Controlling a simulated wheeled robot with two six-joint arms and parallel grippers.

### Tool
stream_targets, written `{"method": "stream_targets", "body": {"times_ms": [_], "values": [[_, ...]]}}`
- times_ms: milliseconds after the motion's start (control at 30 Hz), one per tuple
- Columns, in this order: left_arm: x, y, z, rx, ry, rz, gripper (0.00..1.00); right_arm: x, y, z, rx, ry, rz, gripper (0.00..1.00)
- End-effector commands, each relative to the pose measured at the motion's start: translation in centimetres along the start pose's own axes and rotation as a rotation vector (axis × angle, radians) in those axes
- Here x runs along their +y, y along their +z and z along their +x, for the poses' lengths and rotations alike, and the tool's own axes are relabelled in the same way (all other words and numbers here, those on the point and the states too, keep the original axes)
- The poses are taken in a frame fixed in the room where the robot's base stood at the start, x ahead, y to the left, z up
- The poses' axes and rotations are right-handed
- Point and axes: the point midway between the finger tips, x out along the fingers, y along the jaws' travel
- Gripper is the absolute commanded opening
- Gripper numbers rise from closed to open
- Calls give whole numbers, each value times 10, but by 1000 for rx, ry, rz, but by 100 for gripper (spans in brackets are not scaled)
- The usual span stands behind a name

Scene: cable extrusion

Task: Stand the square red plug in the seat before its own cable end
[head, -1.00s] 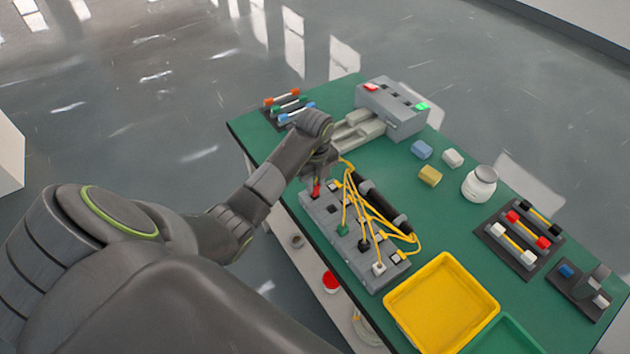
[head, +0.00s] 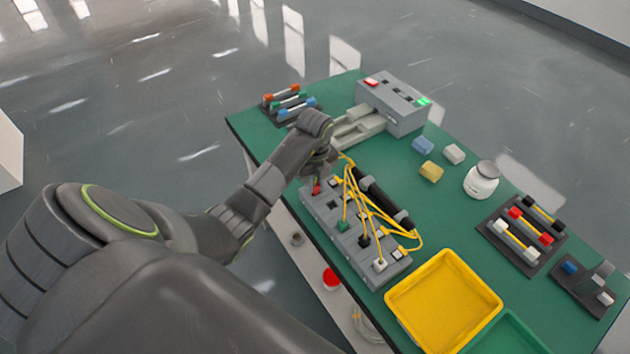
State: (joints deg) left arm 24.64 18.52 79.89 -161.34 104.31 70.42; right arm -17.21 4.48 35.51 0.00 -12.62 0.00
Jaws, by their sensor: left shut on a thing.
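The square red plug (head: 316,188) is at the far end of the grey seat block (head: 352,254), under my left gripper (head: 317,178). My left gripper is shut on the red plug; its fingers are mostly hidden by the wrist. Whether the plug is fully down in its seat I cannot tell. A green plug (head: 343,226), a black plug (head: 364,241) and a white plug (head: 380,265) stand in other seats of the block. Yellow cables (head: 375,208) run from the dark cable bundle (head: 372,190) over the block. My right gripper is not in view.
A yellow tray (head: 443,301) stands near the block's front end. A grey machine (head: 393,105) is at the back. Blue, white and yellow blocks, a white jar (head: 482,181) and racks of coloured parts stand on the green table (head: 455,225).

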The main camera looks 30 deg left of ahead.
Motion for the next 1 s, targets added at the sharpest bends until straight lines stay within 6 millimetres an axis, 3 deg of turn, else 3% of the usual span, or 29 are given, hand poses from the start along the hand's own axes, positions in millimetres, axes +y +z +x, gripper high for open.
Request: {"method": "stream_targets", "body": {"times_ms": [33,67,267,533,667,900,1000], "values": [[0,0,2,0,0,0,0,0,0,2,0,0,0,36],[0,0,2,0,0,0,22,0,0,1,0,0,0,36],[0,0,1,0,0,0,46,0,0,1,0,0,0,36],[0,0,0,0,0,0,46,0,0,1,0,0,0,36],[-1,0,-10,-1,-3,0,46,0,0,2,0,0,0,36],[-1,1,-60,-5,-6,3,46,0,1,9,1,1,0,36],[0,0,-81,0,-1,0,46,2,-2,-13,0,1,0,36]]}}
